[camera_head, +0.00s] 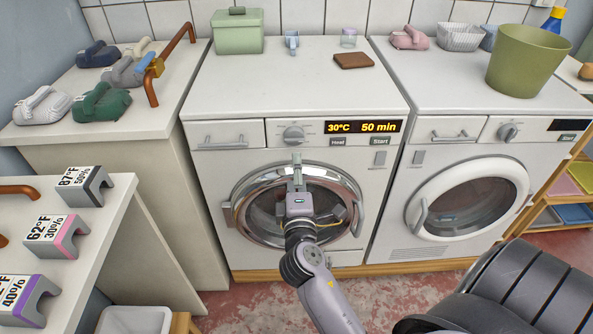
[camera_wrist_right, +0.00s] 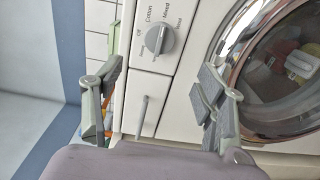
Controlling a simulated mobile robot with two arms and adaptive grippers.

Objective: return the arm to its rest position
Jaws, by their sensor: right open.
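My right gripper (camera_head: 297,168) is in front of the left washing machine (camera_head: 232,225), over the upper part of its chrome-ringed round door (camera_head: 247,185). Its arm comes in from the bottom of the head view. In the right wrist view the gripper (camera_wrist_right: 160,82) has its two fingers spread wide with nothing between them. Behind them are the drawer handle (camera_wrist_right: 141,117) and the program dial (camera_wrist_right: 160,38), with the door (camera_wrist_right: 228,82) at the right. The door looks shut; laundry shows behind its glass. My left gripper is not in view.
A second washer (camera_head: 393,230) stands at the right, bearing a green bucket (camera_head: 527,62). A counter (camera_head: 60,140) with folded cloths and a lower table (camera_head: 100,240) with labelled blocks are at the left. A box (camera_head: 237,32) and brown wallet-like item (camera_head: 353,61) lie on the left washer.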

